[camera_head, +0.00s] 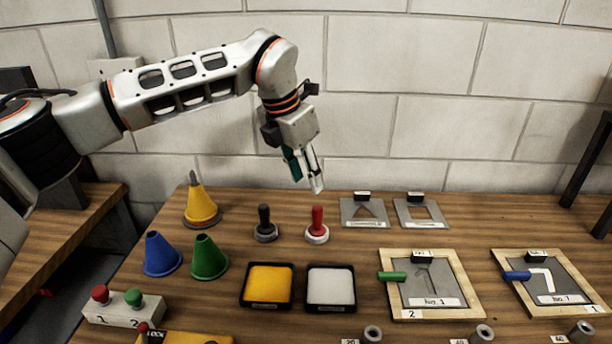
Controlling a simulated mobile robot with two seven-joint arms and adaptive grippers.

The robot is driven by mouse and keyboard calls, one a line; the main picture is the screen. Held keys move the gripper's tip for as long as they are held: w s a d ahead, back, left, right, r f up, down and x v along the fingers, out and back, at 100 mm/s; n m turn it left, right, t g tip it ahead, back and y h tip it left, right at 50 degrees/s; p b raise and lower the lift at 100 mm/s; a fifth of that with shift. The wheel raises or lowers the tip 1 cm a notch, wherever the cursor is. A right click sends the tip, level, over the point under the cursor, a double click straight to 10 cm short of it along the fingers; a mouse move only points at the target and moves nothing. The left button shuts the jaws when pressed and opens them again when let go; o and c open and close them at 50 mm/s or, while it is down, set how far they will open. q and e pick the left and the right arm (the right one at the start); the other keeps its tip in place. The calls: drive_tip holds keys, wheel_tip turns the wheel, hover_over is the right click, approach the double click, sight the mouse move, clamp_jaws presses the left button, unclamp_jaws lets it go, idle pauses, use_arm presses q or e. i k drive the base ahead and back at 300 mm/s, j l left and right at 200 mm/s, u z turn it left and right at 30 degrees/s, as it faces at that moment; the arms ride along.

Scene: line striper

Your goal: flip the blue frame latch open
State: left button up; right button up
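The blue latch (517,275) is a short blue bar. It lies across the left side of a pale wooden frame (513,296) at the right of the table. The frame is marked 1 and holds a grey stencil plate (566,281) with a white bent cut-out and a black grip block. My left gripper (307,184) hangs in the air above the back of the table, pointing down, well to the left of the blue latch. I see nothing held in it, but its finger gap is unclear from this angle. My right gripper is not in view.
A second frame (470,302) with a green latch (391,276) stands left of the blue one. Two stencil plates (364,212) lie behind. Red (317,225) and black (264,225) upright handles, cones (209,258) and yellow and white pads (330,286) fill the left and middle.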

sight(525, 277)
drive_tip(key=k, duration=1.5)
